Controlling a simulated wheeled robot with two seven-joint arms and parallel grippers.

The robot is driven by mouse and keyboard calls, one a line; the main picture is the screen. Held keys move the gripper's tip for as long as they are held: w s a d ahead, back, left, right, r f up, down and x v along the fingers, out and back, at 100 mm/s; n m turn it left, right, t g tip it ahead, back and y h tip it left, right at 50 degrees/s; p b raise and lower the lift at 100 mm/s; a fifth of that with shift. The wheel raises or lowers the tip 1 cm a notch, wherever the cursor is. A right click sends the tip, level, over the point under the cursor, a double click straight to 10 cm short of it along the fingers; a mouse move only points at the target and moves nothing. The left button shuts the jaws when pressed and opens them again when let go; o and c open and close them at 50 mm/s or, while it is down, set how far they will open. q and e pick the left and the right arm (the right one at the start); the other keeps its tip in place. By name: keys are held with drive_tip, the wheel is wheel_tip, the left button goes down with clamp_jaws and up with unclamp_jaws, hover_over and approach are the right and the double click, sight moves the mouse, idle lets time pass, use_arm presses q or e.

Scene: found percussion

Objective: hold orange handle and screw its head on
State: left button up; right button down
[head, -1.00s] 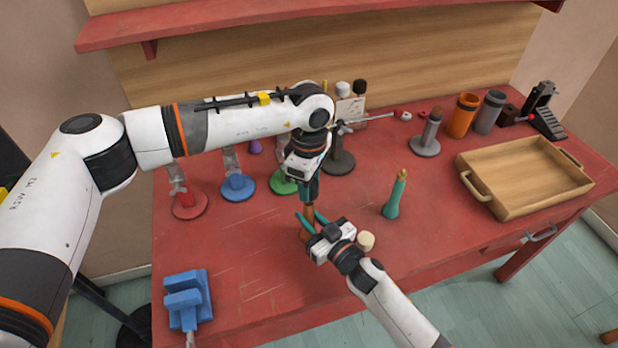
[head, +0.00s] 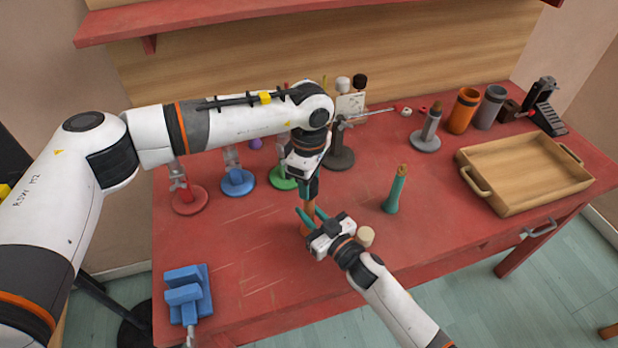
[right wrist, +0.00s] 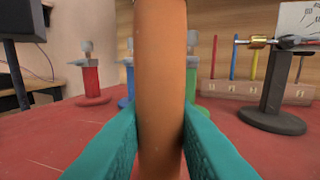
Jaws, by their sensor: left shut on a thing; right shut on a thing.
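The orange handle (right wrist: 160,80) stands upright between the teal fingers of my right gripper (right wrist: 160,145) in the right wrist view. In the head view the orange handle (head: 307,218) shows as a short piece between my two grippers. My right gripper (head: 310,220) is shut on it low down, near the table. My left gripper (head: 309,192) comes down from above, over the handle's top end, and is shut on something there. Its fingers mostly hide what it holds, so I cannot tell whether a head is seated on the handle.
A teal handle (head: 396,190) stands to the right, with a pale round piece (head: 365,236) beside my right wrist. Red (head: 188,200), blue (head: 238,182) and green (head: 283,178) stands are behind.

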use_arm(q)
drive_tip(key=shift+f, duration=0.1)
drive_tip(key=m, duration=1)
drive_tip(key=shift+m, duration=0.3)
drive_tip(key=m, duration=0.6)
drive_tip(key=shift+m, duration=0.3)
drive_tip(key=m, duration=0.5)
drive_tip(key=shift+m, duration=0.3)
drive_tip(key=o, duration=1)
